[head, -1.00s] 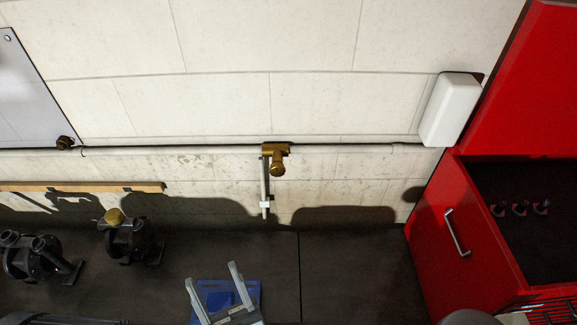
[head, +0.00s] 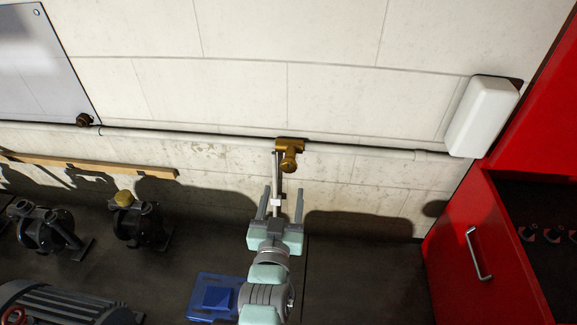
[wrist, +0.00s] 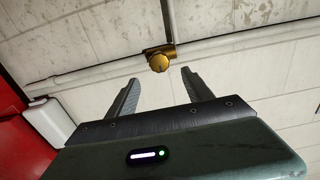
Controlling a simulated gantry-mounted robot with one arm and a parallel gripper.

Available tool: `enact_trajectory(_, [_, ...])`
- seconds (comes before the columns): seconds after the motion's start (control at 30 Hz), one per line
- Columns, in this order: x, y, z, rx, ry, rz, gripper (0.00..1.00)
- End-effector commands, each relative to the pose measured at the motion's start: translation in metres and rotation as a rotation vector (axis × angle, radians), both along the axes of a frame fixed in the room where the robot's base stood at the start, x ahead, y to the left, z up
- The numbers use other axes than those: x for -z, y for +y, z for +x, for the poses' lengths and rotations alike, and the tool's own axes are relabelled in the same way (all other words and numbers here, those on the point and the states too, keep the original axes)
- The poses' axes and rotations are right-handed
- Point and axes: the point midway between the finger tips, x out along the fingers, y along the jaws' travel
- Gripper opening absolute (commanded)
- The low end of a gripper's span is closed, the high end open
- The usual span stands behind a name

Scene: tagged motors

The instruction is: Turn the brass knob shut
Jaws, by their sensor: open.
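The brass knob (head: 288,162) sits on a brass valve body (head: 290,146) on the pale pipe along the wall. In the wrist view the round knob (wrist: 159,62) faces me, beyond and between my fingertips. My gripper (head: 284,190) is open and empty, its two fingers pointing up toward the wall, below the knob and apart from it. It also shows in the wrist view (wrist: 160,75). A thin pipe (head: 277,180) runs down from the valve and is partly hidden by my gripper.
A white box (head: 484,116) is on the wall at right, above a red cabinet (head: 450,235) with a handle. Dark pumps (head: 140,222) stand at left. A blue block (head: 213,297) lies on the dark surface. A wooden strip (head: 90,166) runs along the wall.

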Motion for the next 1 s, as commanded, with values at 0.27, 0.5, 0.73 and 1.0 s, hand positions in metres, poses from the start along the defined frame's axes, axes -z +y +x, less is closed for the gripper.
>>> enact_trajectory(0.27, [-0.004,-0.005,0.035,0.002,0.002,0.002,0.59])
enact_trajectory(0.5, [-0.004,-0.010,0.074,0.002,0.000,0.001,0.59])
enact_trajectory(0.73, [-0.002,-0.012,0.098,0.000,0.000,0.001,0.59])
enact_trajectory(1.0, [-0.001,-0.013,0.105,0.001,-0.001,0.001,0.59])
